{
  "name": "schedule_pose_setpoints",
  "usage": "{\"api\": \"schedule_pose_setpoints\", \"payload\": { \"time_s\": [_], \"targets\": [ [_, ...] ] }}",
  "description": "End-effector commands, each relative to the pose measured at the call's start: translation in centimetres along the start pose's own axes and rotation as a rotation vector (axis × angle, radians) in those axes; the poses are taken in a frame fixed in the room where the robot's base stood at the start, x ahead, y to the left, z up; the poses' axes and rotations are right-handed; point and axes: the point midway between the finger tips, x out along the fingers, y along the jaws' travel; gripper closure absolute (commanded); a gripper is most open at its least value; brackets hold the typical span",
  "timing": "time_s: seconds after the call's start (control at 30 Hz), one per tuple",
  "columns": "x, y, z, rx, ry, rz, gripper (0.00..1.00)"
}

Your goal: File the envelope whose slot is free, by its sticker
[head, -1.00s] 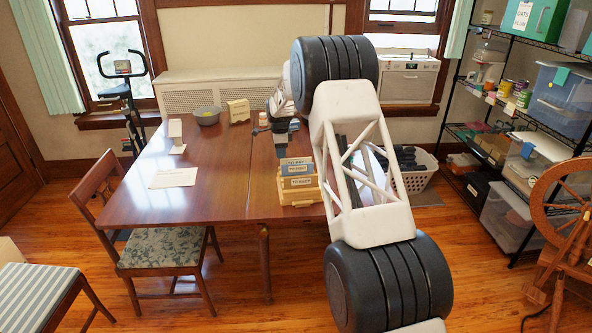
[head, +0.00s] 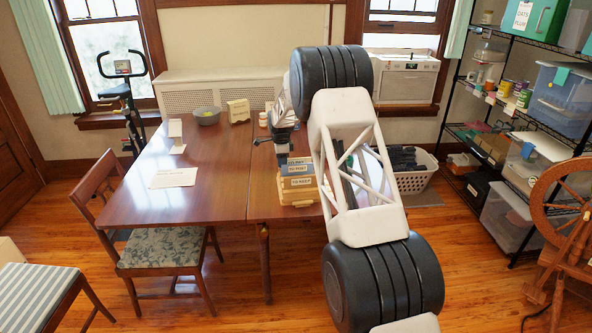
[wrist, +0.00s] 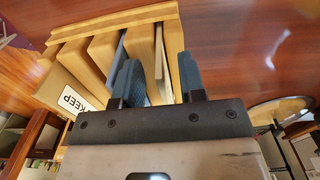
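A tan wooden letter rack (head: 299,198) stands at the table's right front. Its stepped compartment fronts bear labels, one on a blue front (head: 296,169) and one on a tan front (head: 301,182). In the wrist view the rack (wrist: 165,14) lies just past my fingers, with a "KEEP" label (wrist: 72,100) at left. My gripper (wrist: 157,78) has its two dark fingers apart, over the rack's slots. A blue patterned piece and a thin cream piece (wrist: 161,65) show between or behind them; I cannot tell whether either is an envelope. In the head view my gripper (head: 283,138) is above the rack's back.
A grey bowl (head: 207,117), a cream lettered block (head: 239,111) and a small jar (head: 263,119) stand at the back. The table's middle (head: 225,160) is clear.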

Motion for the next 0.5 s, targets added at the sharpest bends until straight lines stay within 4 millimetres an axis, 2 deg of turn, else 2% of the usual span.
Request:
{"api": "schedule_pose_setpoints", "payload": {
  "time_s": [0.2, 0.5],
  "targets": [
    [1.9, 0.0, 0.0, 0.0, 0.0, 0.001, 0.63],
    [2.2, 0.0, 0.0, 0.0, 0.0, 0.0, 0.63]
  ]
}}
